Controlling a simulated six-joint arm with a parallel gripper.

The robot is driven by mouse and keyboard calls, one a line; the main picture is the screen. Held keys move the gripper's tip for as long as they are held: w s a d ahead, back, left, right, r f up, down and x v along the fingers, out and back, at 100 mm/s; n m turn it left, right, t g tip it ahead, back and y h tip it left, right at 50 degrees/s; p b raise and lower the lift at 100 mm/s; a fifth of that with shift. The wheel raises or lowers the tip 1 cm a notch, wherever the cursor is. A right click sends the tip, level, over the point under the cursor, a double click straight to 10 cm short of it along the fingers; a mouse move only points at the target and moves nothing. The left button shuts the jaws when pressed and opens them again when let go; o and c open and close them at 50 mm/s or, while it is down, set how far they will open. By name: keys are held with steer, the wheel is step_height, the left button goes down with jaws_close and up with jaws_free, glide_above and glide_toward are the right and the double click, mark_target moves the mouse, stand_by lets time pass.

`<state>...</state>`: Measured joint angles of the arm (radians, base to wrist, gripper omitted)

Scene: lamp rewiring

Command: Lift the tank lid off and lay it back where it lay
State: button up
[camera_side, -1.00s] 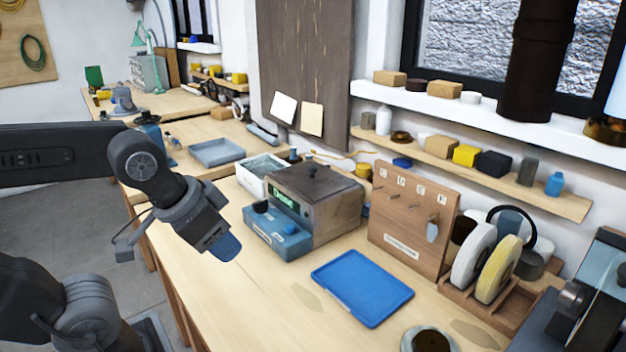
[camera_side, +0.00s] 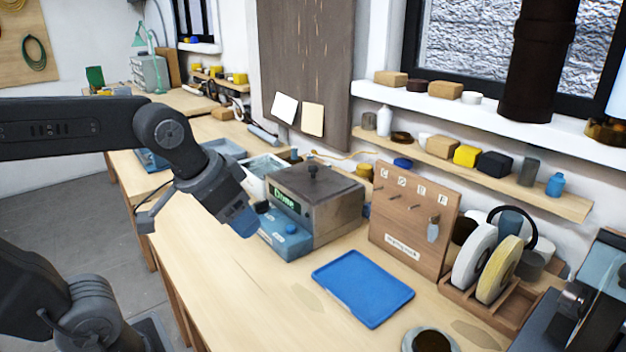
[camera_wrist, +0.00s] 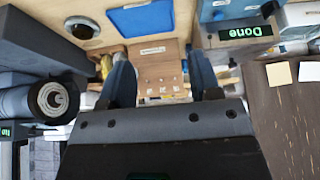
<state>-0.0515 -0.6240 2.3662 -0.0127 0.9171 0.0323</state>
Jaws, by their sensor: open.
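The tank (camera_side: 338,222) is a grey-brown metal box with a blue control front on the bench. Its lid (camera_side: 335,189), with a dark knob (camera_side: 313,172) on top, sits on the box. A green display (camera_side: 286,201) on the front reads "Done" and also shows in the wrist view (camera_wrist: 246,32). My gripper (camera_side: 243,222) is above the bench, left of the tank, and overlaps the control front's left part in the side view. In the wrist view my gripper (camera_wrist: 164,80) has its two blue fingers wide apart with nothing held. The lid cannot be made out there.
A blue tray (camera_side: 362,287) lies right of the tank, beside a wooden peg board (camera_side: 412,215) and a rack of spools (camera_side: 474,255). A white bin (camera_side: 262,167) stands behind the tank. The bench front left of the tray is clear.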

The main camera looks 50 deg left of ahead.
steer(key=w+a+r, duration=0.3)
steer(key=w+r, duration=0.1)
steer(key=w, duration=0.4)
steer(key=n, duration=0.2)
glide_toward(313, 167)
steer(key=shift+g+y, duration=0.4)
steer(key=x, duration=0.4)
steer(key=shift+w+d+f, duration=0.1)
steer(key=shift+w+f, duration=0.15)
steer(key=shift+w, duration=0.25)
steer(key=shift+d+x, duration=0.1)
steer(key=shift+x, duration=1.25)
steer(key=shift+d+x, duration=0.15)
steer(key=shift+x, duration=1.15)
steer(key=shift+a, duration=0.1)
steer(key=shift+c, duration=0.2)
jaws_close()
